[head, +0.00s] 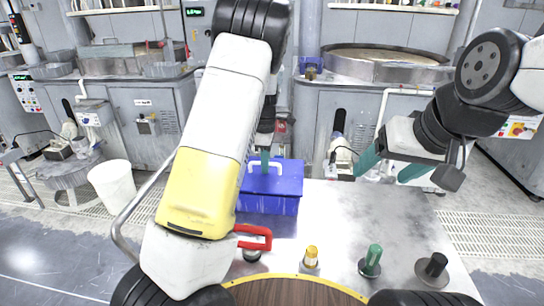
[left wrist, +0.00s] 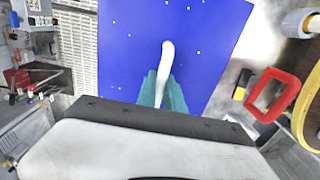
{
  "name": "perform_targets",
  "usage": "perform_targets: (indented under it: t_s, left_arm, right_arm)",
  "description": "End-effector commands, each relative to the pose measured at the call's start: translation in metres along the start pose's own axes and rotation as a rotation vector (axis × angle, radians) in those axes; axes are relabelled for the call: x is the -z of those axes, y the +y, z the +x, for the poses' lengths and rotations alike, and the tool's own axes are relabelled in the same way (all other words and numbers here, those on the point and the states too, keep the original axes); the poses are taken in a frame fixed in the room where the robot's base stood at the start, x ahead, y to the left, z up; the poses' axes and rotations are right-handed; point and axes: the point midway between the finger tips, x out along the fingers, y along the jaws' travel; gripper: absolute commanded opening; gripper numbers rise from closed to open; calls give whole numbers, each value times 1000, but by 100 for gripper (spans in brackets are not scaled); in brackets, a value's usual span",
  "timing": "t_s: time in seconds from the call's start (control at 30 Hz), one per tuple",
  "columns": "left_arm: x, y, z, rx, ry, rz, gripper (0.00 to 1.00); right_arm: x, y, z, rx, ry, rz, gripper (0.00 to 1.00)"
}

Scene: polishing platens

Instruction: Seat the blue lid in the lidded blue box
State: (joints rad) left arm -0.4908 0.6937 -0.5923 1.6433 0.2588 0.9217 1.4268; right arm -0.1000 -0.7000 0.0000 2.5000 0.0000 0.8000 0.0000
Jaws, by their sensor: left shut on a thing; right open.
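The blue lid (head: 287,178) lies over the lidded blue box (head: 270,205) on the metal table, left of its middle. I cannot tell whether the lid is fully seated or slightly raised. My left gripper (head: 264,161) reaches down to it, its teal fingers shut on the white handle. In the left wrist view the handle (left wrist: 167,58) stands between the fingers (left wrist: 163,92) above the lid's blue top (left wrist: 210,45). My left arm hides the box's left side. My right gripper (head: 390,172) is open and empty above the table's right rear edge.
A red handle (head: 254,238), a yellow-and-white peg (head: 311,257), a green peg (head: 373,262) and a black peg (head: 433,270) stand near the front. The table (head: 345,215) is clear right of the box. A white bucket (head: 115,185) stands on the floor at left.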

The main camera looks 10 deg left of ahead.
Motion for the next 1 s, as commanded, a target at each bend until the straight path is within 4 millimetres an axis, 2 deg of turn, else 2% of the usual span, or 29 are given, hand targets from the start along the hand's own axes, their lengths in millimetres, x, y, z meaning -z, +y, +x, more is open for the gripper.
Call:
perform_targets:
  t_s: [0.43, 0.47, 0.57, 0.87, 1.0]
  left_arm:
    - [0, 0, 11, 0, -1, 0, 0]
    - [0, 0, 11, -1, -1, 0, 18]
    - [0, 0, 10, -1, -1, 0, 37]
    - [0, 0, 10, 0, 0, 0, 37]
    - [0, 1, -2, -3, 0, 1, 37]
  right_arm:
    - [0, 0, 0, 0, 0, 0, 72]
    - [0, 0, 0, 0, 0, 0, 72]
    - [0, 0, 0, 0, 0, 0, 72]
    - [0, 0, 0, 0, 0, 0, 72]
    - [0, 0, 0, 0, 0, 0, 72]
